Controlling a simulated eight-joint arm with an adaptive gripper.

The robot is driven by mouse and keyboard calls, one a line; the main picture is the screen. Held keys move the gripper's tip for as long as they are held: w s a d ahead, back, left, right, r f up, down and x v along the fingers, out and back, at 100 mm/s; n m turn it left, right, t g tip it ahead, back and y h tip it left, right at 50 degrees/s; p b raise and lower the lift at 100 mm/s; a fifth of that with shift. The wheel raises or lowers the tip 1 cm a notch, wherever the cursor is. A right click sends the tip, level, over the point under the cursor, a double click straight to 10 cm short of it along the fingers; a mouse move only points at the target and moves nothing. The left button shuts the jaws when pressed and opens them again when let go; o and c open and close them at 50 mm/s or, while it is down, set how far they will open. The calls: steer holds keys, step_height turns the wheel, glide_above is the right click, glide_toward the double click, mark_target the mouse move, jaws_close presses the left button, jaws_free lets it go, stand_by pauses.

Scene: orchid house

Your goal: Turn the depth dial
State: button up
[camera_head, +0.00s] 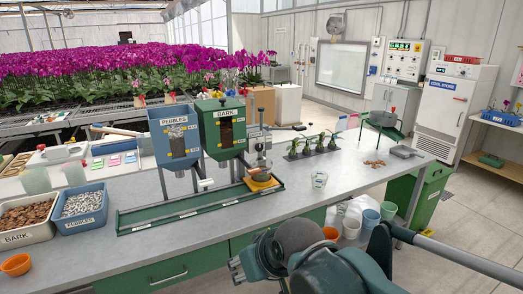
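A small press-like stand (262,162) is on the grey bench, right of the green bark hopper (221,128). My arm is folded low in the foreground. What seems to be my gripper (238,269) is at its left end, over the bench's front edge, well below and apart from the stand. Its fingers are not clear.
A blue pebbles hopper (178,135) stands left of the bark hopper, with a green tray (200,210) below. Bare bench (160,248) lies in front. Pots (350,226) are near my arm.

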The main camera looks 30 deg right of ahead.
steer(key=w+d+r+n+t+y+p, duration=0.1)
steer(key=w+d+r+t+p, duration=0.15)
steer(key=w, duration=0.65)
steer(key=w+d+r+t+y+p, duration=0.1)
steer(key=w+r, duration=0.3)
steer(key=w, duration=0.5)
steer(key=w+d+r+n+t+y+p, duration=0.1)
steer(key=w+r+t, duration=0.15)
steer(key=w, duration=0.75)
steer(key=m+t+h+p, duration=0.2)
steer(key=t+h+p, duration=0.2)
steer(key=t, duration=0.1)
glide_toward(260, 148)
steer(key=shift+w+d+r, duration=0.1)
steer(key=shift+w+r, duration=0.1)
steer(key=shift+w, duration=0.15)
steer(key=shift+w, duration=3.8)
steer(key=shift+c, duration=0.2)
steer(key=c, duration=0.8)
